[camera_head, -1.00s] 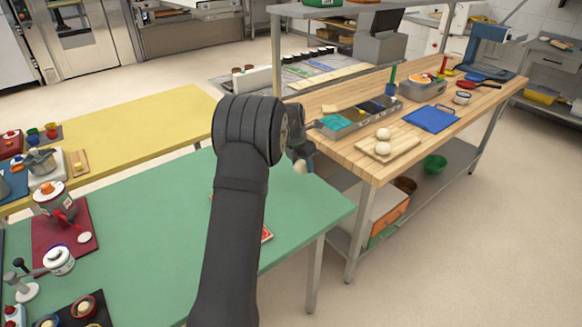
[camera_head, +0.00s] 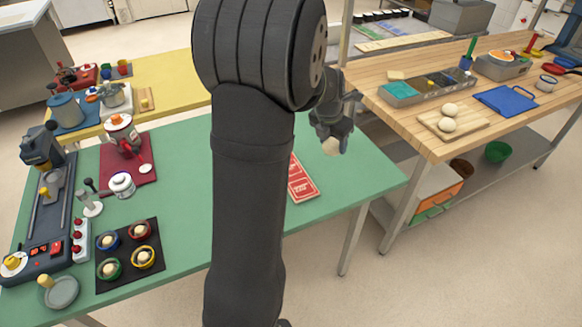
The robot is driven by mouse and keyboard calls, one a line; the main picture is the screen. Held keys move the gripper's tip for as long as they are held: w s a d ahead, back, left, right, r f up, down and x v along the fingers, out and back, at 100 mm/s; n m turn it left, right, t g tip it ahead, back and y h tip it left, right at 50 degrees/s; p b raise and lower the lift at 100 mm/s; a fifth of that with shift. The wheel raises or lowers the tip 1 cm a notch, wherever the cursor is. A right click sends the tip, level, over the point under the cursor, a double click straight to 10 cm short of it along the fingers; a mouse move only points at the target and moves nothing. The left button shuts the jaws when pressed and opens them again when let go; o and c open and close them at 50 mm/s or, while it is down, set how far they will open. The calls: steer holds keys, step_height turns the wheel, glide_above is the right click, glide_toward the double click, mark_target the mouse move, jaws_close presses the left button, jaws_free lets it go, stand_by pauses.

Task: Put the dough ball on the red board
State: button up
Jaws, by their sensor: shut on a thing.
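My gripper (camera_head: 332,136) is shut on a pale dough ball (camera_head: 331,147), which shows below the fingers. It is held in the air, in front of the green table's right part in the picture. A red board with white markings (camera_head: 303,187) lies on the green table, below and left of the ball; my arm hides its left part. A dark red board (camera_head: 145,175) lies further left on the same table, with a pot, a white lidded jar and a small white round thing on or at it.
The green table (camera_head: 185,195) also bears a dark mat (camera_head: 128,275) with several small bowls and a machine (camera_head: 35,245) at left. A wooden table (camera_head: 430,140) at right holds a light board (camera_head: 475,130) with two dough balls. My arm blocks the middle.

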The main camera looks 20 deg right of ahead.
steer(key=shift+n, duration=0.3)
steer(key=w+a+f, duration=0.2)
steer(key=w+a, duration=0.1)
steer(key=w+a+f, duration=0.2)
steer(key=w+a, duration=0.1)
steer(key=w+a+f, duration=0.3)
steer(key=shift+a, duration=0.15)
steer(key=shift+f, duration=2.1)
steer(key=shift+f, duration=0.15)
steer(key=o, duration=1)
steer(key=v, duration=1.2)
steer(key=shift+s, duration=0.1)
